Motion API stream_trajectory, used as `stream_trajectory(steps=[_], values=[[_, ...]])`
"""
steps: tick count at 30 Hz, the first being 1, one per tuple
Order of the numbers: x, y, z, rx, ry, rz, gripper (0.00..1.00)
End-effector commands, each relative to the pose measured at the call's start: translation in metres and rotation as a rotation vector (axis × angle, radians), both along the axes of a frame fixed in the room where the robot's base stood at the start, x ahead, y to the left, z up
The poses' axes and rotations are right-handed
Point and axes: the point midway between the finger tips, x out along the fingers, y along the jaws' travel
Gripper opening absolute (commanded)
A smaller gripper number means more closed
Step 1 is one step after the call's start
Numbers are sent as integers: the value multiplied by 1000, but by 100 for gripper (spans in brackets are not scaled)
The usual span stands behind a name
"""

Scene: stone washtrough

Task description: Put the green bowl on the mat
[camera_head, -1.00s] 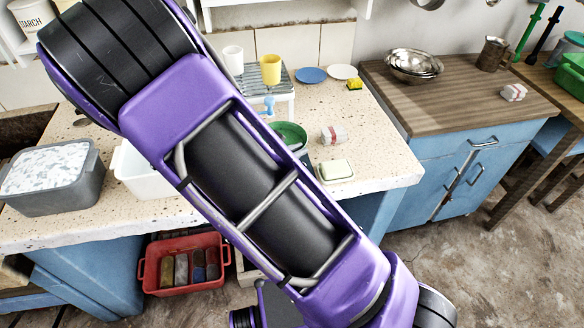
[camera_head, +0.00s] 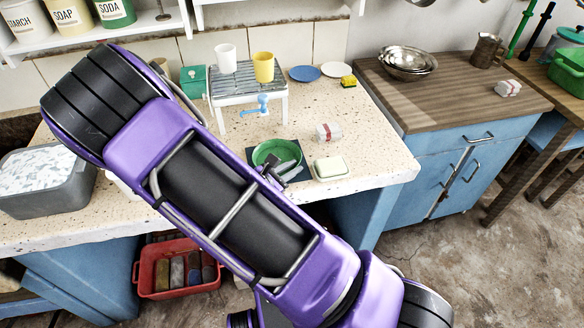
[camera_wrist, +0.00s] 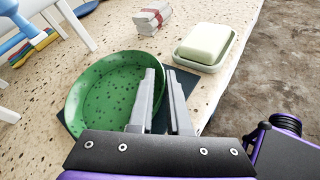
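The green bowl (camera_head: 277,152) is over the dark blue mat (camera_head: 258,153) on the speckled counter. In the wrist view the bowl (camera_wrist: 105,92) fills the left middle, with the dark mat (camera_wrist: 188,82) showing past its right side. My gripper (camera_head: 272,172) is at the bowl's near right rim. In the wrist view the gripper's grey fingers (camera_wrist: 165,85) straddle that rim, one inside the bowl and one outside, close together at the tips. Whether the bowl's base touches the mat is hidden.
A soap dish (camera_head: 331,167) and a red-and-white packet (camera_head: 329,132) stand close on the right. A small rack (camera_head: 247,88) with a white cup (camera_head: 226,57) and yellow cup (camera_head: 264,67) stands behind. A grey tub (camera_head: 45,180) is at left.

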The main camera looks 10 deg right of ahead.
Motion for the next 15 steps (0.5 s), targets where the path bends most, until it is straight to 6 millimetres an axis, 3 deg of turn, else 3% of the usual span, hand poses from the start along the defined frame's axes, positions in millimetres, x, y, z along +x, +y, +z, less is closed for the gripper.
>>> stream_trajectory(steps=[1, 3, 15], values=[[0, 0, 1, 0, 0, 0, 27], [0, 0, 1, 0, 0, 0, 39], [-4, 7, 7, 2, 0, 4, 39]])
